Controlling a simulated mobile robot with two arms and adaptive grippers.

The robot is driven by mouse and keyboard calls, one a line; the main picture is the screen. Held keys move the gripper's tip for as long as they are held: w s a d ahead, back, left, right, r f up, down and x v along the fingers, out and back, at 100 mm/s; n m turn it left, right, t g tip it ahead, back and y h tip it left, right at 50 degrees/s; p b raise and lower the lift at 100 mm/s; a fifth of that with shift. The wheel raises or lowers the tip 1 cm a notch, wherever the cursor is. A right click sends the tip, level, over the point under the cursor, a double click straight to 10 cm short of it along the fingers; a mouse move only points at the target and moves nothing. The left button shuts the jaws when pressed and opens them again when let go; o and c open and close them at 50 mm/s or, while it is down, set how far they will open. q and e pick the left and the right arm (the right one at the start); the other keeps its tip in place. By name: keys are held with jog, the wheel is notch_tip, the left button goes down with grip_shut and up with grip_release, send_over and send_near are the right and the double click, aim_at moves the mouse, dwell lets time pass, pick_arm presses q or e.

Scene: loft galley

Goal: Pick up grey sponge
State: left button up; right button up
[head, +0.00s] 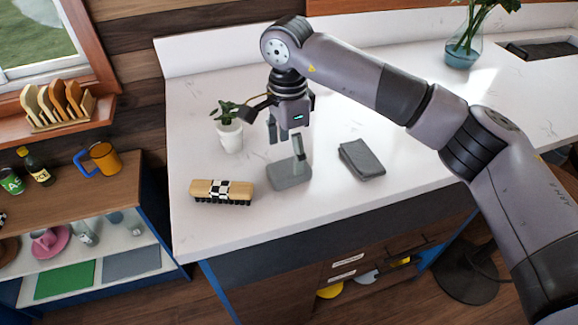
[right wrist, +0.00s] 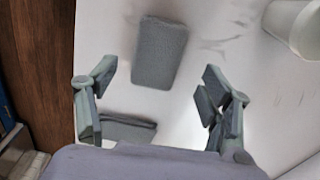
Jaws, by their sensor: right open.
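The grey sponge (head: 290,178) is a flat rectangular block lying on the white counter near its front edge. It also shows in the right wrist view (right wrist: 160,52), ahead of the fingers and lying flat. My right gripper (head: 286,143) points down above and slightly behind the sponge. Its fingers are spread apart with nothing between them, as the right wrist view (right wrist: 160,82) also shows. In the head view one finger overlaps the sponge's far part, so I cannot tell the exact gap. My left gripper is in neither view.
A folded dark grey cloth (head: 362,160) lies right of the sponge. A wooden brush (head: 222,191) with a checkered band lies to the left. A potted plant (head: 230,136) stands behind it. A glass vase (head: 463,47) stands far back. Counter around the sponge is clear.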

aim_at(289, 167)
jog(key=shift+s+f+p, duration=0.1)
jog(key=shift+f+p, duration=0.4)
notch_tip(289, 167, down, 4)
jog(key=shift+d+r+p, duration=0.15)
jog(key=shift+r+p, duration=0.1)
jog(key=shift+p, duration=0.7)
jog(key=shift+f, duration=0.4)
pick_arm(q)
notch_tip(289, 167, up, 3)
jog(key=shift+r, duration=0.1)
pick_arm(e)
jog(key=shift+c, duration=0.2)
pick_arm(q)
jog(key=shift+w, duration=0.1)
pick_arm(e)
jog(key=c, duration=1)
